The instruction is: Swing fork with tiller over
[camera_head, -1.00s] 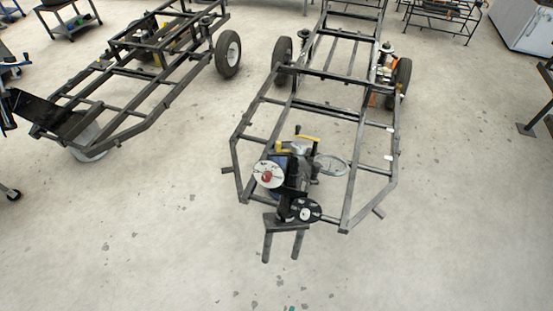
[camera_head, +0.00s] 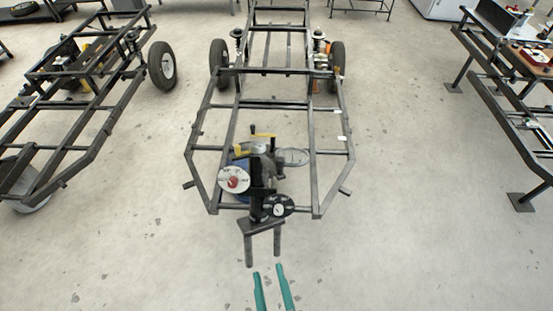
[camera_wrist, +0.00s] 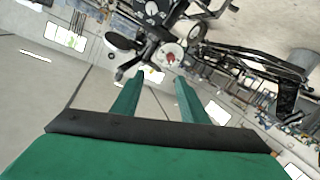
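A dark fork (camera_head: 261,228) with two prongs pointing toward me sits at the near end of a black tube chassis frame (camera_head: 334,178). I cannot tell which part is the tiller. My gripper (camera_head: 268,270) is open and empty, just in front of the prongs in the picture and apart from them. In the wrist view its teal fingers (camera_wrist: 160,76) stand apart below the red-centred disc (camera_wrist: 171,55).
Another chassis frame (camera_head: 75,120) with a wheel (camera_head: 161,66) stands at the left. A dark rack or bench (camera_head: 510,90) holding parts stands at the right. The concrete floor is clear on both sides of the middle frame and in front of it.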

